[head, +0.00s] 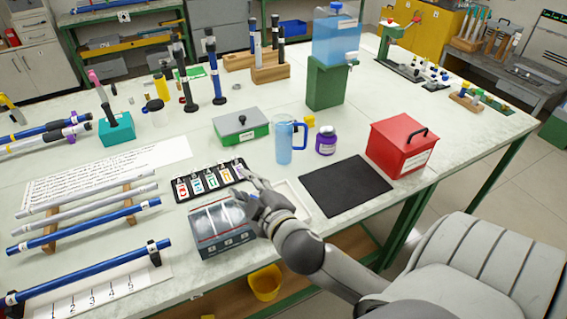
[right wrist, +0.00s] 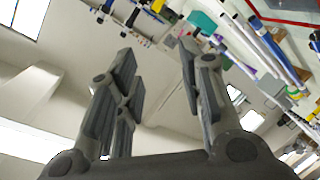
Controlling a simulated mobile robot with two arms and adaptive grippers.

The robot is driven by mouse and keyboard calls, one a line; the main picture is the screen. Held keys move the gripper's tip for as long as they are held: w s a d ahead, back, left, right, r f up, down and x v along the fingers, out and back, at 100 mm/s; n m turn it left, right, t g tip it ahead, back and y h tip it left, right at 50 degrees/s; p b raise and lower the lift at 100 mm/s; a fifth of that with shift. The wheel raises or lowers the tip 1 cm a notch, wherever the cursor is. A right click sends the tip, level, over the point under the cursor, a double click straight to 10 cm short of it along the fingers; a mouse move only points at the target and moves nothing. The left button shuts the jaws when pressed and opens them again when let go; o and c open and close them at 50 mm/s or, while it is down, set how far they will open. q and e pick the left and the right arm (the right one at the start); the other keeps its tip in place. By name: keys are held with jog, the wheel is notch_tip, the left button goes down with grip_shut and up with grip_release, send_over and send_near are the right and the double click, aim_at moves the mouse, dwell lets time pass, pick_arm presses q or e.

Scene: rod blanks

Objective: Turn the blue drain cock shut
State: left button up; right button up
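A clear tank of blue water (head: 335,42) stands on a green stand (head: 326,84) at the back of the table. A small pale tap (head: 352,59) sticks out low on the tank's right side. It is too small to tell whether its handle is blue, or open or shut. My right gripper (head: 247,188) is near the front of the table, far from the tap, above a grey-and-red box. In the right wrist view its fingers (right wrist: 157,60) are apart with nothing between them. My left gripper is not in view.
A black mat (head: 345,187) lies bare. Rods on racks (head: 85,217) fill the left side.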

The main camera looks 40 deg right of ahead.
jog(key=s+a+f+m+g, duration=0.2)
jog(key=s+f+g, duration=0.2)
jog(key=f, duration=0.6)
jog(key=s+a+f+m+g+y+b, duration=0.1)
jog(key=s+f+g, duration=0.3)
jog(key=s+f, duration=0.5)
jog(key=s+a+f+m+g+y+b, duration=0.1)
jog(key=s+f, duration=0.5)
jog(key=f, duration=0.6)
jog(key=a+m+g, duration=0.1)
jog(key=a+g, duration=0.1)
jog(key=g, duration=0.1)
jog(key=shift+s+f+m, duration=0.2)
jog(key=shift+f+m, duration=0.1)
jog(key=shift+m, duration=0.1)
